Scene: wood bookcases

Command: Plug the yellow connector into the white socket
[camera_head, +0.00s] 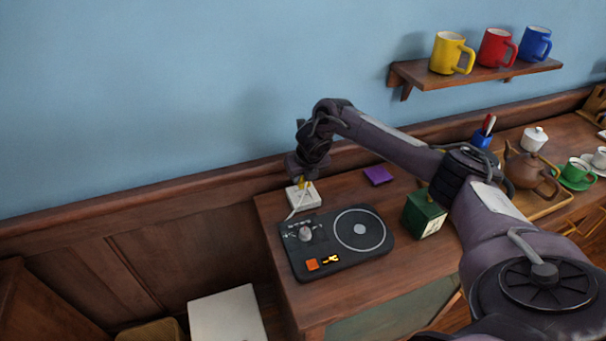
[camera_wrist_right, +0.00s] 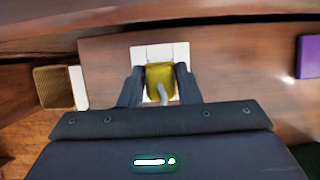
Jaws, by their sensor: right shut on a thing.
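The white socket (camera_head: 309,197) sits on the wooden cabinet top at its back left corner; it also shows in the right wrist view (camera_wrist_right: 180,52). My right gripper (camera_head: 301,180) is shut on the yellow connector (camera_wrist_right: 160,77), with one finger on each side of it. The connector (camera_head: 302,184) is right over the socket in both views. I cannot tell whether it is inserted, as the gripper hides the contact. A pale cable runs from the connector towards the dark device. My left gripper is not in view.
The black turntable-like device (camera_head: 340,265) lies in front of the socket. A purple pad (camera_head: 378,175) and a green box (camera_head: 423,215) stand to the right. A wall shelf (camera_head: 480,75) holds mugs. The wall is close behind the socket.

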